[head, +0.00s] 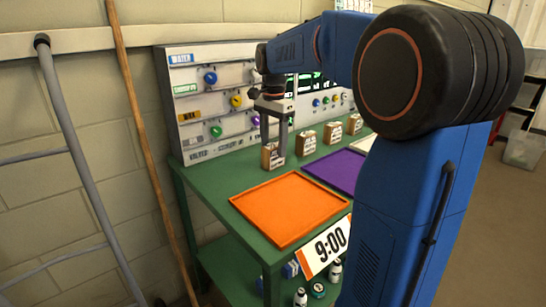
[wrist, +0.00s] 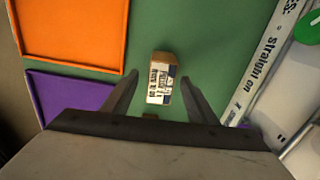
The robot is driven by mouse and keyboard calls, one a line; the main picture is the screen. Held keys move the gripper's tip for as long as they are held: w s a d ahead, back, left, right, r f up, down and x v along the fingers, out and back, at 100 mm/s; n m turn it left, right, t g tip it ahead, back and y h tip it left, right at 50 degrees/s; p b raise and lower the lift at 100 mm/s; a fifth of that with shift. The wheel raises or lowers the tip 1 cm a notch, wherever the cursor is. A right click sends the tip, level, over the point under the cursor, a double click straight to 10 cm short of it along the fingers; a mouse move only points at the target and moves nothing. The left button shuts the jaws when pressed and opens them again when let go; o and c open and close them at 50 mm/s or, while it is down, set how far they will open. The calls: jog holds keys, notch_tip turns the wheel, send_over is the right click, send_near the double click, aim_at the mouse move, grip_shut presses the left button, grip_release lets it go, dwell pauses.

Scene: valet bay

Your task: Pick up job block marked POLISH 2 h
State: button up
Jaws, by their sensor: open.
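Several small wooden job blocks with white printed labels stand in a row on the green table. The leftmost block (head: 271,158) is right under my gripper (head: 273,146); others are a second block (head: 305,144), a third block (head: 332,134) and one farther right (head: 354,124). In the wrist view one block (wrist: 161,80) lies between the two spread fingers of my gripper (wrist: 158,84), with gaps on both sides. Its label is too small to read surely, so I cannot tell which block is POLISH 2 h. My gripper is open and empty, pointing down.
An orange tray (head: 290,208) lies in front of the blocks, with a purple tray (head: 337,170) to its right. A panel with coloured knobs (head: 215,95) stands close behind the blocks. A 9:00 sign (head: 328,248) hangs at the table's front edge.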

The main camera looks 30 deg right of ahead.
aim_at(273, 156)
jog(key=shift+w+f, duration=0.1)
jog(key=shift+f, duration=2.2)
jog(key=c, duration=1.2)
